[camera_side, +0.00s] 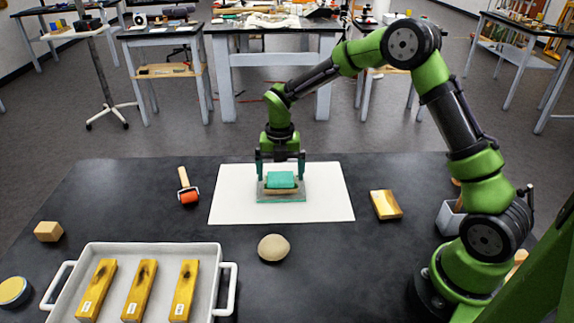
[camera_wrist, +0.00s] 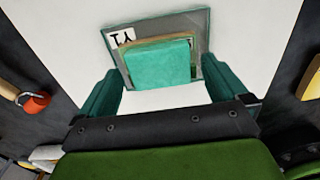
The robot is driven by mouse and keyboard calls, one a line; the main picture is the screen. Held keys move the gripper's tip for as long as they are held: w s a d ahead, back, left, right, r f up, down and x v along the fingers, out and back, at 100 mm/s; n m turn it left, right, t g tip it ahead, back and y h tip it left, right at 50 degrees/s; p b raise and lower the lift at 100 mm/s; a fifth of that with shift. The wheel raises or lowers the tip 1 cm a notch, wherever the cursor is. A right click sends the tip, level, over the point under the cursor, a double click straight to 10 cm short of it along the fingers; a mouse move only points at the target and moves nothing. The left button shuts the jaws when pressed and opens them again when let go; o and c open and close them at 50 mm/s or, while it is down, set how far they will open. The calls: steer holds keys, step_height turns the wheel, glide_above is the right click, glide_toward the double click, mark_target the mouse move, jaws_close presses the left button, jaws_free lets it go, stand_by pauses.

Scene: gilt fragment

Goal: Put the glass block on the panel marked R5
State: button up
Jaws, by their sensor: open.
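A clear grey-green glass block (camera_side: 265,196) lies flat on the white sheet, with a gold-brown layer and a teal piece (camera_side: 281,180) at its middle. In the wrist view the glass block (camera_wrist: 202,27) has a white tag (camera_wrist: 122,38) at one corner, whose marking I cannot read surely. My gripper (camera_side: 280,168) is open just above, its fingers to either side of the teal piece, apparently apart from it. Three gold panels (camera_side: 138,291) with dark marks lie in the white tray; their small tags are unreadable, so I cannot tell which is R5.
The white tray (camera_side: 226,287) has handles at both sides. A roller (camera_side: 188,190), a wooden cube (camera_side: 48,231), a round tin (camera_side: 14,291), a rounded stone (camera_side: 273,247) and a gold block (camera_side: 386,205) stand around the white sheet (camera_side: 230,207). Dark tabletop is free between them.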

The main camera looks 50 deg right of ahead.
mark_target(281, 177)
steer(key=s+a+r+m+t, duration=0.1)
steer(key=s+r+m, duration=0.25)
steer(key=r, duration=1.25)
steer(key=s+a+r+m+t+y, duration=0.1)
steer(key=s+r+m+t, duration=0.1)
steer(key=s+m, duration=0.8)
steer(key=s+a+r+m+t+y, duration=0.1)
steer(key=s+m+t, duration=0.3)
steer(key=s+m, duration=0.6)
steer(key=a+r+m, duration=0.1)
steer(key=m, duration=0.6)
steer(key=shift+s+r+m, duration=0.2)
steer(key=shift+r+m, duration=0.1)
steer(key=shift+m, duration=0.05)
